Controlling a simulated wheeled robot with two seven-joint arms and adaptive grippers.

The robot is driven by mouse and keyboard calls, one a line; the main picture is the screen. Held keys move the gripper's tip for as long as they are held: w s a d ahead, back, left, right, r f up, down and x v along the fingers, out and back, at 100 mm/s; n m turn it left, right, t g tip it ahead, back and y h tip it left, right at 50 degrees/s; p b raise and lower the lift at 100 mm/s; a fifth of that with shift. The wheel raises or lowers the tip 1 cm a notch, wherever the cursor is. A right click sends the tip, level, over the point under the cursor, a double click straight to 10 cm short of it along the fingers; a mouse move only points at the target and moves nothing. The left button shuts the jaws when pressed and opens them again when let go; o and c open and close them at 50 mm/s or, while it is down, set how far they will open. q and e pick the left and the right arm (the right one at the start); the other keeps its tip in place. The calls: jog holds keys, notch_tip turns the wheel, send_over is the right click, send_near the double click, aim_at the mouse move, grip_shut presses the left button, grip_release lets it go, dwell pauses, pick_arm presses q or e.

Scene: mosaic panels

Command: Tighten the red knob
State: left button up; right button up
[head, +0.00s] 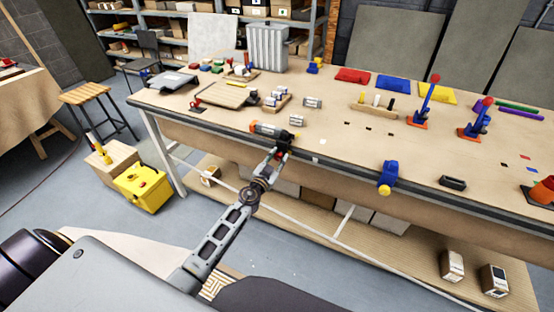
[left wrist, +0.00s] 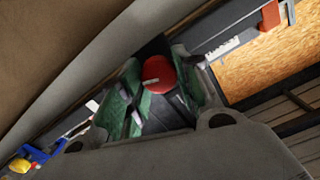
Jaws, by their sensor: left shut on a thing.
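The red knob (left wrist: 158,73) shows in the left wrist view as a round red cap with a small pale label, in front of a dark mount. My left gripper (left wrist: 150,100) has green finger pads on both sides of the knob and is shut on it. Only a little red shows there, as the fingers hide most of the knob. My right gripper is not in view.
A blue clamp with a yellow knob (head: 388,176) hangs on the bench's front edge to the right. Blue and red upright tools (head: 424,108) stand further right. The bench top right of my gripper is mostly clear.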

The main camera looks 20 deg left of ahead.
pick_arm(q)
jog(key=shift+m, duration=1.5)
jog(key=shift+m+b, duration=0.45)
jog(key=shift+m, duration=0.65)
jog(key=m, duration=0.4)
jog(key=shift+d+f+b, duration=0.1)
jog(key=shift+b, duration=0.25)
jog(key=m, duration=0.3)
jog(key=shift+f, duration=0.1)
jog(key=shift+m+b, duration=0.35)
jog(key=shift+m, duration=0.85)
jog(key=m, duration=0.4)
jog(key=shift+f+m, duration=0.1)
jog(key=shift+m, duration=0.7)
jog(key=o, duration=0.8)
jog(key=shift+o, duration=0.9)
jog(key=shift+s, duration=0.2)
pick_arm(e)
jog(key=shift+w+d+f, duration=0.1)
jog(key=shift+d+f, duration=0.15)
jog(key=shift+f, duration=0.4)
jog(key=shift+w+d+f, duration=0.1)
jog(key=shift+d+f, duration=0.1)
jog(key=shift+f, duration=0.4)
